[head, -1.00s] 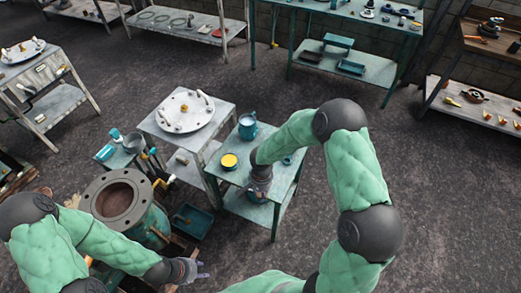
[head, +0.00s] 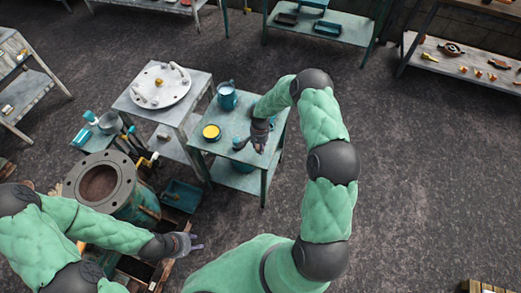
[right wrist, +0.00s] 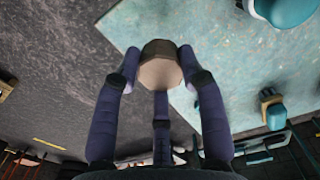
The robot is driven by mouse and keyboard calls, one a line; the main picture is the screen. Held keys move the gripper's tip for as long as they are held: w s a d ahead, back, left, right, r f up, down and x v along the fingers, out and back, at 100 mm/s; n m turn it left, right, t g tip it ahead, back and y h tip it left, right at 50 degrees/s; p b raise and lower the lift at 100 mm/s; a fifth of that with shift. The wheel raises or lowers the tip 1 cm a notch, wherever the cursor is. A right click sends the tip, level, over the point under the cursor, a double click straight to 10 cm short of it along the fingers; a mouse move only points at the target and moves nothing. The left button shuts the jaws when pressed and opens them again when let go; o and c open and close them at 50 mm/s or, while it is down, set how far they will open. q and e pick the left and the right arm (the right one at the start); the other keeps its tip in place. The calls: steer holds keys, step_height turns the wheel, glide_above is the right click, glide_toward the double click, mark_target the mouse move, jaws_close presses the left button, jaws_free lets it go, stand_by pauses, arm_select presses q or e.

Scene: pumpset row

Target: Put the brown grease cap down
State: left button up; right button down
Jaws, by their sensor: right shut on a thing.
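The brown grease cap (right wrist: 160,68) is a small faceted piece, gripped between the fingertips of my right gripper (right wrist: 160,62) in the right wrist view. The teal tabletop (right wrist: 215,65) lies behind it there, and the cap overlaps its edge; I cannot tell whether they touch. In the head view my right gripper (head: 250,147) is over the right part of the teal table (head: 220,153), and the cap cannot be made out. My left gripper (head: 193,243) is empty, with fingers apart, right of the flanged pump body (head: 123,172).
A yellow-topped tin (head: 211,132) and a teal jug (head: 227,96) stand on the table's left and back. A grey table (head: 140,112) with a round white plate (head: 160,86) stands beside it.

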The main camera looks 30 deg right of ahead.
steer(key=shift+w+d+f, duration=0.15)
steer(key=shift+d+f, duration=0.05)
steer(key=shift+f, duration=0.1)
steer(key=shift+w+d+f+b, duration=0.15)
steer(key=shift+f+b, duration=0.4)
steer(key=shift+f, duration=1.15)
steer(key=shift+f, duration=0.15)
steer(key=c, duration=0.7)
jaws_free()
steer(key=shift+c, duration=0.2)
